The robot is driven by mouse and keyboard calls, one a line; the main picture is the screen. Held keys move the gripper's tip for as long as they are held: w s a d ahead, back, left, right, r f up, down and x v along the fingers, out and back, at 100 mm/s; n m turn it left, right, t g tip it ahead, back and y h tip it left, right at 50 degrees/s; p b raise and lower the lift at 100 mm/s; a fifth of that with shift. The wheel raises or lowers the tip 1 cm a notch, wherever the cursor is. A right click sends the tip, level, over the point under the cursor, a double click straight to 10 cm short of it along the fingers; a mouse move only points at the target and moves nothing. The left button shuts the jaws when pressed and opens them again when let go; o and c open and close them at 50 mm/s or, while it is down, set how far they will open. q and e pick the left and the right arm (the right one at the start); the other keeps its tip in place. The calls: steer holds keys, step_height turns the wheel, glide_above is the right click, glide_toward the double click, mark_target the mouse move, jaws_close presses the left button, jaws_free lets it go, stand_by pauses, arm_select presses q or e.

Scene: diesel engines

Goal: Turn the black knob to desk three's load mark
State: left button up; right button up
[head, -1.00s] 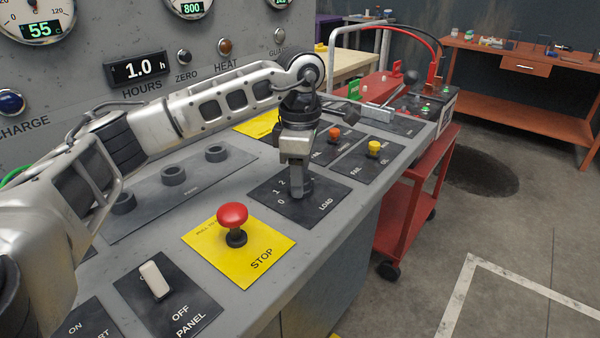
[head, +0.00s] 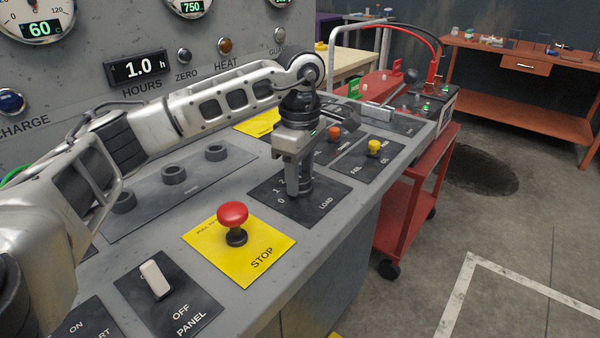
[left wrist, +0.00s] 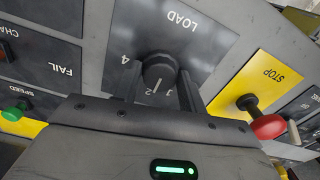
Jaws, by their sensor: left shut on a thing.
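The black knob (left wrist: 159,68) is on the dark LOAD plate (left wrist: 190,35), seen in the left wrist view, with a white pointer line on it. My left gripper (left wrist: 160,84) is shut on the knob, one finger on each side. A 4 shows left of the knob; smaller numerals near the pointer are partly hidden, so I cannot tell its exact mark. In the head view, my left gripper (head: 300,191) stands over the LOAD plate (head: 326,205), with 1 and 0 readable at its left; the knob is hidden by the fingers. My right gripper is not in view.
A red STOP button (head: 232,214) on a yellow plate stands close in front of the LOAD plate. A yellow button (head: 374,147) and an orange one (head: 335,132) lie beyond. Gauges on the panel (head: 95,45) read 60 and 750. A red cart (head: 405,215) stands right of the desk.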

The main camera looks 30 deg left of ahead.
arm_select(q)
steer(key=shift+r, duration=0.15)
steer(key=o, duration=1)
steer(key=shift+c, duration=0.2)
step_height(320, 180, up, 16)
steer(key=p, duration=0.2)
steer(key=shift+p, duration=0.3)
